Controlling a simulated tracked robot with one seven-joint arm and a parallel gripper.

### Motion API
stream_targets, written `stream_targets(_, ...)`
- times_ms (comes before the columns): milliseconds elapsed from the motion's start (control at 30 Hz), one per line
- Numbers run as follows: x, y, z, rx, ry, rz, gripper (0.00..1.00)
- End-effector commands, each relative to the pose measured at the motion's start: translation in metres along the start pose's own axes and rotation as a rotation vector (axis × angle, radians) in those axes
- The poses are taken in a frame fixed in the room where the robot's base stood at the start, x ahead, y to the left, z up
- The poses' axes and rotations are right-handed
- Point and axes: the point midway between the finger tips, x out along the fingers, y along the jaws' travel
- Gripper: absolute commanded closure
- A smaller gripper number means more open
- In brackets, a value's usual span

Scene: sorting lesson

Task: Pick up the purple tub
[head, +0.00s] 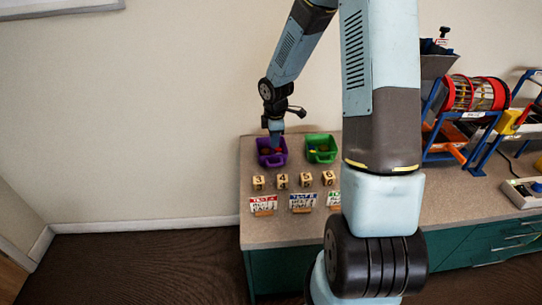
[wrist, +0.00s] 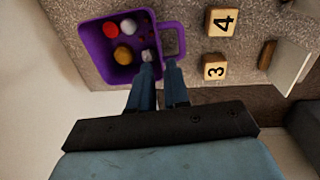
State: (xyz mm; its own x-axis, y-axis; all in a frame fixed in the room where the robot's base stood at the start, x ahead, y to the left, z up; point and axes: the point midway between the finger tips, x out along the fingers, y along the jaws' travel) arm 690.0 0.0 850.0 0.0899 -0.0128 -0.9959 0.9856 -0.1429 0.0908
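The purple tub (head: 264,160) stands upright near the back left of the counter, with small coloured pieces in it. In the wrist view the purple tub (wrist: 92,52) has a loop handle on its right side and holds red, white and orange round pieces. My gripper (head: 276,142) points down at the tub's back part. In the wrist view my gripper (wrist: 160,66) is open, its two fingers apart. One finger overlaps the tub's inside and the other the handle side, with the tub's wall between them. Whether they touch the wall cannot be told.
A green tub (head: 329,157) stands close to the right of the purple one. Several number blocks (head: 307,180) and label cards (head: 303,201) stand in front. My arm hides the middle of the counter (head: 285,232). A red drum machine (head: 470,95) stands farther right.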

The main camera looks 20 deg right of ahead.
Motion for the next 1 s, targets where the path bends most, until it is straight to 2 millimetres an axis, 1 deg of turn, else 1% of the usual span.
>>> stream_targets(33, 0.010, -0.001, -0.001, -0.003, 0.000, -0.004, 0.84)
stream_targets(100, 0.022, -0.001, -0.001, -0.001, 0.000, -0.003, 0.84)
stream_targets(233, 0.040, 0.000, -0.001, -0.001, 0.000, -0.002, 0.84)
stream_targets(333, 0.049, 0.000, 0.000, 0.001, 0.000, -0.001, 0.84)
stream_targets(567, 0.058, 0.000, 0.000, 0.000, -0.001, 0.000, 0.84)
stream_targets(667, 0.065, 0.000, 0.000, -0.001, -0.001, -0.001, 0.84)
stream_targets(900, 0.096, 0.001, 0.002, 0.000, -0.001, -0.003, 0.84)
stream_targets(1000, 0.104, 0.002, 0.002, -0.001, 0.000, -0.001, 0.84)
